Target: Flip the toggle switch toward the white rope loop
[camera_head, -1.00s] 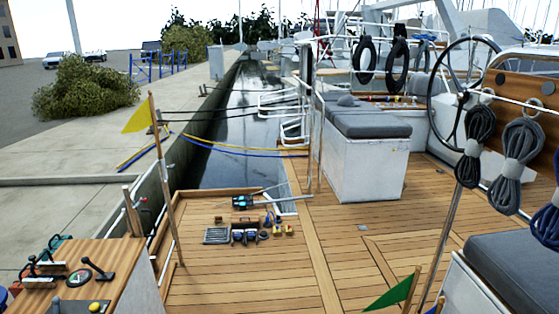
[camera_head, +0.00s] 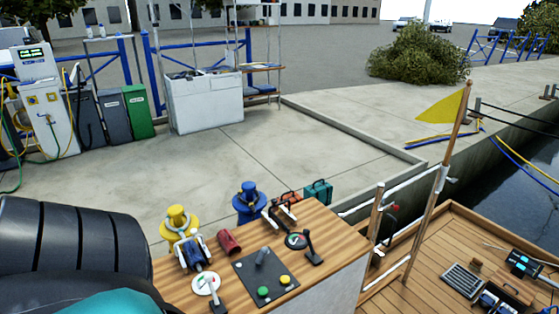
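A grey toggle lever (camera_head: 262,256) stands up from a dark square panel (camera_head: 250,273) on the wooden-topped console. It appears to lean slightly to the right. I cannot clearly make out a white rope loop. White parts show by a yellow bollard-like piece (camera_head: 177,215) at the console's far left corner, but I cannot tell whether they are rope.
Beside the panel are a white dial with a black lever (camera_head: 207,284), a red cylinder (camera_head: 229,242), a blue bollard-like piece (camera_head: 250,203) and a round gauge (camera_head: 296,240). A flag pole (camera_head: 437,190) rises to the right. A large black ribbed shape (camera_head: 75,245) fills the lower left.

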